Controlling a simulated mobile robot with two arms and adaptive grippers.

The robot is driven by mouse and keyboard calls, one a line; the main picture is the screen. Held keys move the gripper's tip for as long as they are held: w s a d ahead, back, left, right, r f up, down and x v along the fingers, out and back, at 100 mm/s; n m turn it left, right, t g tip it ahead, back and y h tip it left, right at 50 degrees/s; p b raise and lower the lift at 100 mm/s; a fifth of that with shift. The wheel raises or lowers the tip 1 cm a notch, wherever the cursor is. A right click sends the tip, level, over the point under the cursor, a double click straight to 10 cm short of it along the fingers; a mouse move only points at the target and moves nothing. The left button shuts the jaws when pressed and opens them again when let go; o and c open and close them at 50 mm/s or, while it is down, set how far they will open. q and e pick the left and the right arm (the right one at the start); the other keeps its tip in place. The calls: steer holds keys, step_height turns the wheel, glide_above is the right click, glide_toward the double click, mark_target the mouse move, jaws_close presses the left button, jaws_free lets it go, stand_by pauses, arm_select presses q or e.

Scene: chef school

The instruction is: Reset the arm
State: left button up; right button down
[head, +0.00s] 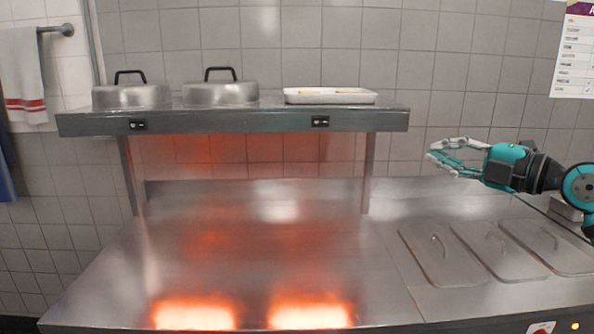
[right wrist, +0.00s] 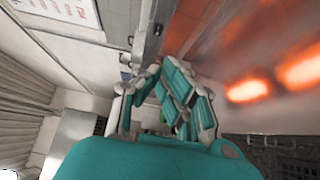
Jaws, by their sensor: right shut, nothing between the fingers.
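My right gripper (head: 438,157) reaches in from the right edge of the head view. It is teal and grey, points left and is held above the steel counter, to the right of the shelf. Its fingers are shut with nothing between them. The right wrist view also shows its fingers (right wrist: 168,100) brought together and empty. My left gripper does not show in either view.
A steel counter (head: 300,255) has two glowing heat spots at its front. Several lidded pans (head: 445,255) sit at its right. A raised shelf (head: 240,121) bears two domed lids (head: 220,94) and a white tray (head: 330,96). A towel (head: 22,75) hangs left.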

steer(key=s+a+f+m+g+h, duration=0.1)
steer(key=s+a+f+m+g, duration=0.2)
steer(key=f, duration=0.9)
steer(key=s+a+f+m+g+h, duration=0.1)
steer(key=s+a+f+m+h, duration=0.3)
steer(key=f, duration=0.8)
steer(key=s+a+f+m+g+y, duration=0.15)
steer(key=a+f, duration=0.25)
steer(key=f, duration=0.8)
steer(key=s+d+f+m+g+h, duration=0.25)
steer(key=s+f+m, duration=0.25)
steer(key=s, duration=0.4)
steer(key=s+d+f+m+g+h, duration=0.1)
steer(key=s+f+m+h, duration=0.3)
steer(key=s, duration=0.5)
steer(key=s+d+f+m+g+h, duration=0.1)
steer(key=s+f+m, duration=0.5)
steer(key=s, duration=0.3)
step_height(320, 180, down, 25)
steer(key=s+g, duration=0.1)
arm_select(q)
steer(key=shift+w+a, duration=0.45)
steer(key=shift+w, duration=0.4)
arm_select(e)
steer(key=s+d+f+g, duration=0.1)
steer(key=s+d+f, duration=0.2)
steer(key=s+f, duration=1.4)
steer(key=shift+s+d+f+g, duration=0.15)
steer(key=shift+f+g, duration=0.15)
